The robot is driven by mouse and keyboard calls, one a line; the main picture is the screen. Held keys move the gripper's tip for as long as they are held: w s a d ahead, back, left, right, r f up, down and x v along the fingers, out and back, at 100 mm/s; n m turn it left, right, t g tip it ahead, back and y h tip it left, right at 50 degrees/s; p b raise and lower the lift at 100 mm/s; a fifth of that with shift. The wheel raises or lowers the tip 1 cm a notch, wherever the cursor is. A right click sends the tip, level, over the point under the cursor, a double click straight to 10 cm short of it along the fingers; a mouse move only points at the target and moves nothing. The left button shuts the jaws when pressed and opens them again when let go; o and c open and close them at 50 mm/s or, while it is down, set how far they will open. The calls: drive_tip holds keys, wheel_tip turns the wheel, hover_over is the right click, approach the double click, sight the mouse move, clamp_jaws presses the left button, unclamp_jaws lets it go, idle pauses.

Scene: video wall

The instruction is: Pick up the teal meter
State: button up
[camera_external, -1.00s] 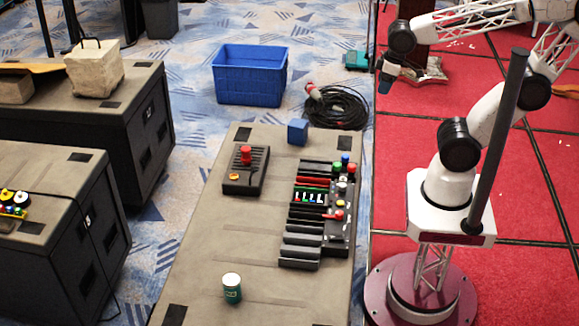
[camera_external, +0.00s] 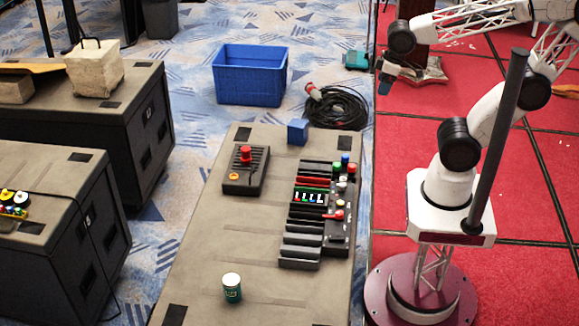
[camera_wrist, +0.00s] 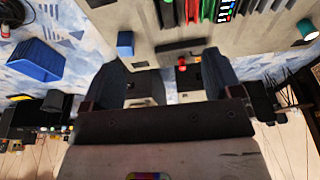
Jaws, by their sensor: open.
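A small teal boxy thing (camera_external: 356,60), which may be the teal meter, lies on the floor at the edge of the red carpet in the external view. A teal can-shaped thing with a pale top (camera_external: 232,288) stands upright at the near end of the long table; it also shows at the right of the wrist view (camera_wrist: 307,29). I cannot tell for certain which is the meter. My gripper (camera_wrist: 165,72) is open, its two dark fingers apart with nothing held between them.
The long table (camera_external: 200,255) carries a black box with a red button (camera_external: 246,170), a black control panel (camera_external: 318,215) and a blue cube (camera_external: 298,132). A blue bin (camera_external: 250,75) and coiled cable (camera_external: 337,107) lie beyond it.

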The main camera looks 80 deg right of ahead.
drive_tip(key=w+a+f+m+g+y, duration=0.1)
drive_tip(key=w+a+f+m+y, duration=0.2)
drive_tip(key=w+a, duration=0.65)
drive_tip(key=w+a+f+m+g+y, duration=0.1)
drive_tip(key=w+a+f+m+y, duration=0.15)
drive_tip(key=w+a, duration=0.65)
drive_tip(key=w+a+f+m+g+y, duration=0.2)
drive_tip(key=w+a+f+m+y, duration=0.15)
drive_tip(key=w+a, duration=0.6)
drive_tip(key=m+t+y, duration=0.2)
drive_tip(key=m+y, duration=0.2)
drive_tip(key=m, duration=0.6)
approach(232, 288)
drive_tip(key=f, duration=0.3)
drive_tip(key=d+f, duration=0.1)
drive_tip(key=shift+w+f, duration=0.3)
drive_tip(key=shift+w, duration=0.05)
drive_tip(key=shift+a+f+t, duration=0.1)
drive_tip(key=shift+f+t, duration=0.1)
drive_tip(key=shift+t, duration=0.1)
drive_tip(key=shift+w+a+f+y, duration=0.15)
drive_tip(key=shift+a+f, duration=0.1)
drive_tip(key=shift+a, duration=0.35)
drive_tip(key=shift+a+f+y, duration=0.15)
drive_tip(key=shift+a+f, duration=0.05)
drive_tip(key=shift+a, duration=0.4)
